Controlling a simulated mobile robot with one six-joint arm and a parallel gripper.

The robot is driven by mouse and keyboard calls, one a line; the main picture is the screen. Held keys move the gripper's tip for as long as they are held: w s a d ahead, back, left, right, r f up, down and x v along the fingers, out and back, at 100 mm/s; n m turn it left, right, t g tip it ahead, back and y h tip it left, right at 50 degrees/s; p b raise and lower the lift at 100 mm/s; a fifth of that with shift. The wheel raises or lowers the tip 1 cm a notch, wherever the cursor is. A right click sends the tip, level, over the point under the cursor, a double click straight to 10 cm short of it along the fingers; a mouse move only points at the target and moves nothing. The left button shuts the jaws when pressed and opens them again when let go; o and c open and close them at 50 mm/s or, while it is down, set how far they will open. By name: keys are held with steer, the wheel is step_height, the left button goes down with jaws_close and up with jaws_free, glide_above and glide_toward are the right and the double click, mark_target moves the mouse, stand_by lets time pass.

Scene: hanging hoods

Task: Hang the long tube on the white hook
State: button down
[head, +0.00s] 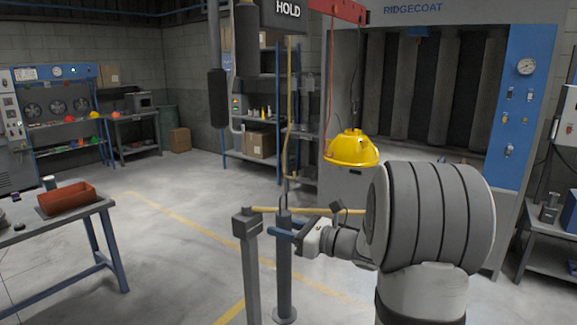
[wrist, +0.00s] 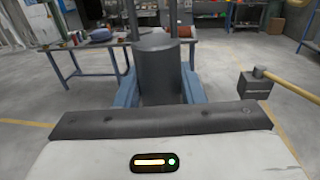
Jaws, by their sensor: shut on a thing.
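A dark grey upright cylinder, which looks like the long tube (head: 284,275), shows in the head view with a wider round foot low near the floor. My gripper (head: 279,229) is shut on its upper part, reaching in from the right. In the wrist view the tube (wrist: 157,72) sits between the two blue fingers (wrist: 158,91), with thin upright lines above it. I cannot tell whether its foot touches the floor. I cannot pick out a white hook in either view.
A grey post (head: 247,245) with a yellow bar stands close left of the tube. A yellow hood (head: 351,149) hangs on the right. A dark hanging cylinder (head: 218,98) and a HOLD sign (head: 288,10) are overhead. A table with a red tray (head: 66,200) is left; floor between is clear.

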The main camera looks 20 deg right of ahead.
steer(key=s+r+m+t+h+p, duration=0.1)
steer(key=s+r, duration=0.2)
steer(key=r, duration=0.5)
steer(key=s+r+m+t+h+p, duration=0.1)
steer(key=s+r, duration=0.2)
steer(key=r, duration=0.6)
steer(key=x, duration=0.8)
steer(key=shift+a+f, duration=0.35)
steer(key=shift+f, duration=0.05)
steer(key=shift+w+a+r, duration=0.2)
steer(key=shift+w+r, duration=0.1)
steer(key=shift+r, duration=0.15)
steer(key=shift+a, duration=0.1)
steer(key=shift+x, duration=1.1)
steer(key=shift+w, duration=0.15)
